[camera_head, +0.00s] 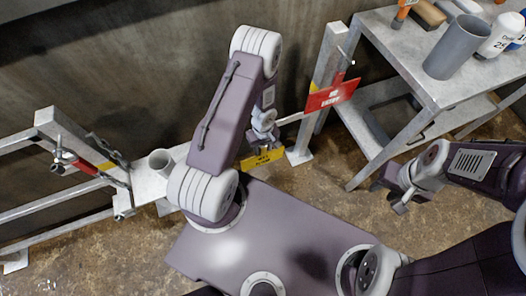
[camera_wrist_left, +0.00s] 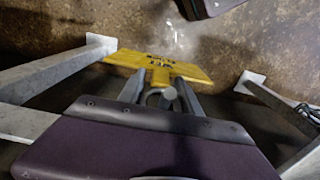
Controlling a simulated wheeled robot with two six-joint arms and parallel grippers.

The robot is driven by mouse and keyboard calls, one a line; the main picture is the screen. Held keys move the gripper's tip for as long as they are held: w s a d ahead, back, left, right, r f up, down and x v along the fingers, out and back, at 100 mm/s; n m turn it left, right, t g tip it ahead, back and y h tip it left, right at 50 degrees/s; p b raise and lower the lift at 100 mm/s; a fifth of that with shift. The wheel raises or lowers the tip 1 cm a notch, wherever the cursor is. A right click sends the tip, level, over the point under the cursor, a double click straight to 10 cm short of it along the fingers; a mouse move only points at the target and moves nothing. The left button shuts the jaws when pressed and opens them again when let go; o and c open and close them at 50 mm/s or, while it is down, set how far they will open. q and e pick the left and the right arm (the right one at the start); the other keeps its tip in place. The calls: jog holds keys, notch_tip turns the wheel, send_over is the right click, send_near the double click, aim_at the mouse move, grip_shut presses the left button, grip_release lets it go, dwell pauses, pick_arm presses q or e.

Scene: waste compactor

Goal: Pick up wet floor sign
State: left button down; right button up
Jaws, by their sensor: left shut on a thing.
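The yellow wet floor sign (camera_wrist_left: 190,69) with dark markings lies across the jaws of my left gripper (camera_wrist_left: 160,90) in the left wrist view. The gripper is shut on its near edge. In the head view a small part of the sign (camera_head: 262,158) shows below my left gripper (camera_head: 262,140), and my arm hides much of the rest. The sign is near the wall, above the brown floor; its exact height is unclear. My right gripper (camera_head: 397,197) is at the right, apart from the sign, with its jaw opening unclear.
A red sign (camera_head: 332,94) hangs on a metal post right of my left arm. A grey table (camera_head: 412,72) with a grey cylinder (camera_head: 456,47) and bottles stands at the upper right.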

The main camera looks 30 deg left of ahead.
pick_arm(q)
notch_tip(320, 180, up, 4)
jog(key=p, duration=0.3)
jog(key=shift+f, duration=0.25)
jog(key=shift+r, duration=0.1)
jog(key=s+d+b, duration=0.9)
jog(key=s+d, duration=0.2)
jog(key=d, duration=0.2)
jog(key=shift+s+d, duration=0.35)
